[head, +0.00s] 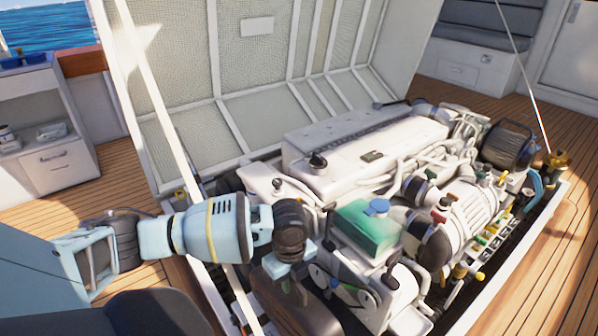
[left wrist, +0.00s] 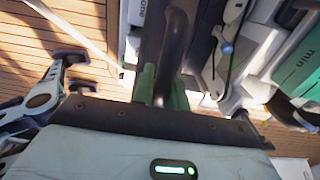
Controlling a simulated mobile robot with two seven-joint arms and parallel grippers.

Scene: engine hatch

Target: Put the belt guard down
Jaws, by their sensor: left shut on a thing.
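The belt guard (head: 293,298) is a dark, rounded cover at the front end of the engine in the head view. My left gripper (head: 297,268) is above it, shut on its dark handle. In the left wrist view the handle (left wrist: 178,45) runs between the greenish fingertips of my left gripper (left wrist: 162,85). The guard's lower part is cut off by the picture edge in the head view. I cannot tell whether the guard touches the engine or hangs clear of it. My right gripper is not in view.
The white engine (head: 350,140) fills the open hatch, with a green coolant tank (head: 365,232) close right of my left gripper. The raised hatch lid (head: 250,65) stands behind. Wooden deck (head: 125,190) lies left of the hatch, and more deck (head: 550,290) is at right.

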